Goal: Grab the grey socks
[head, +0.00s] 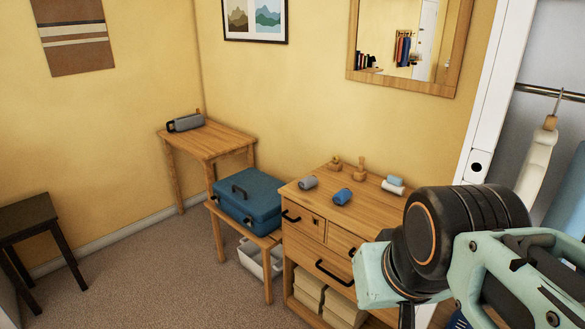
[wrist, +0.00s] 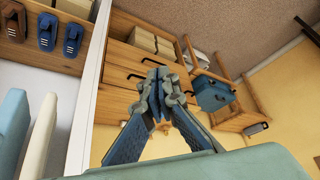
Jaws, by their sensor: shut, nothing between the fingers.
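A small grey roll (head: 308,183), which looks like the grey socks, lies on the left part of the wooden dresser top (head: 328,178). A blue roll (head: 342,196) lies to its right, a little apart. My gripper (wrist: 160,82) is shut and empty in the wrist view, in front of the dresser as seen there. That view is turned upside down, and I cannot make out the grey roll in it. In the head view my arm fills the lower right, and the fingers do not show clearly.
Wooden ornaments (head: 358,169) and folded cloths (head: 394,184) stand behind on the dresser. To its left are a blue case (head: 246,198) on a low bench and a side table (head: 214,140) with a dark grey cylinder (head: 185,123). An open wardrobe with hanging clothes (head: 537,165) borders the right.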

